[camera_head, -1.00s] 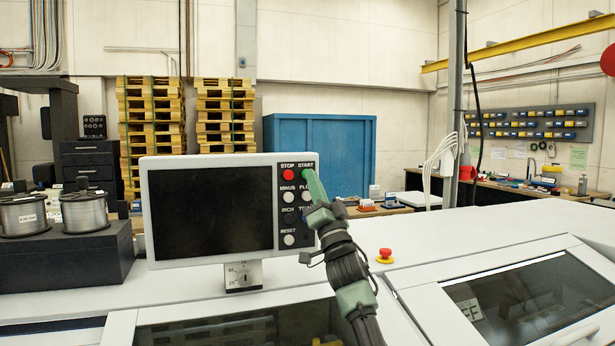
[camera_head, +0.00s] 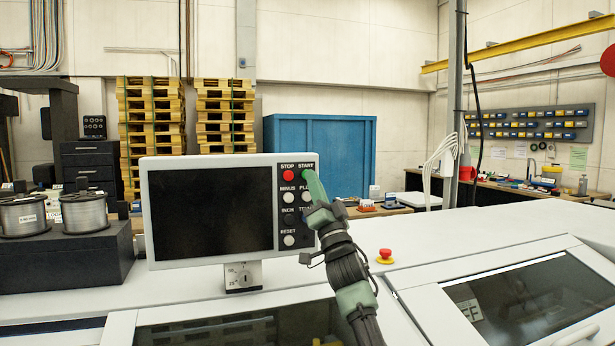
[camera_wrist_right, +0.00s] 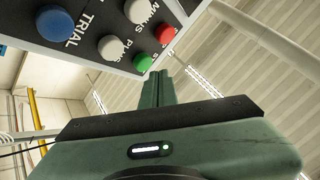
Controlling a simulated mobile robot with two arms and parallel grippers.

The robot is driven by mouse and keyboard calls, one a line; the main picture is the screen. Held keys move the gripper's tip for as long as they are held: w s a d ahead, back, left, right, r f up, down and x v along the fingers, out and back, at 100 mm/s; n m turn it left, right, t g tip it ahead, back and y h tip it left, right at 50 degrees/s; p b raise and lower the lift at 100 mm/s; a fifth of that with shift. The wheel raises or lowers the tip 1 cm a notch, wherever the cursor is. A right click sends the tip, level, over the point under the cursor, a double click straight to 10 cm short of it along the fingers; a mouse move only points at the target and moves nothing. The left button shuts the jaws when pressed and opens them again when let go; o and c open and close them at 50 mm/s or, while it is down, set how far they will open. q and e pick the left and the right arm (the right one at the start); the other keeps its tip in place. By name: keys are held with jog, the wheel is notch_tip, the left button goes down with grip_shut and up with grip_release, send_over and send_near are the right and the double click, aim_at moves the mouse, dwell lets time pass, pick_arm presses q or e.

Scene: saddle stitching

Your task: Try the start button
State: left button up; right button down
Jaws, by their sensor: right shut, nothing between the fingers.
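The control panel (camera_head: 209,211) stands on the white machine, with a dark screen and a column of buttons on its right side. The green start button shows in the right wrist view (camera_wrist_right: 142,63), at the panel's edge close to the fingertips. In the head view my right gripper (camera_head: 308,176) covers most of it, just under the START label. My right gripper is shut and empty, its tips (camera_wrist_right: 156,76) at or very near the button; I cannot tell whether they touch. The red stop button (camera_head: 288,175) is left of it. My left gripper is out of view.
A red emergency knob (camera_head: 385,254) sits on the white machine top (camera_head: 440,235) right of my arm. Wire spools (camera_head: 88,211) on a dark block stand at the left. Other buttons, including blue trial (camera_wrist_right: 55,23), are close to my right gripper.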

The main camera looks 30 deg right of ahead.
jog(key=shift+w, duration=0.2)
dwell(0.7)
jog(key=shift+w+d, duration=0.1)
jog(key=shift+w, duration=0.15)
jog(key=shift+w+d, duration=0.1)
jog(key=shift+w, duration=0.35)
dwell(0.7)
jog(key=shift+s, duration=0.15)
jog(key=shift+s+a, duration=0.2)
jog(key=shift+s, duration=0.55)
jog(key=shift+s+a+p, duration=0.2)
jog(key=shift+s, duration=0.6)
jog(key=shift+s+a+p, duration=0.2)
jog(key=shift+s+p, duration=0.05)
jog(key=shift+s, duration=0.6)
jog(key=shift+s+a+p, duration=0.2)
jog(key=shift+s, duration=0.6)
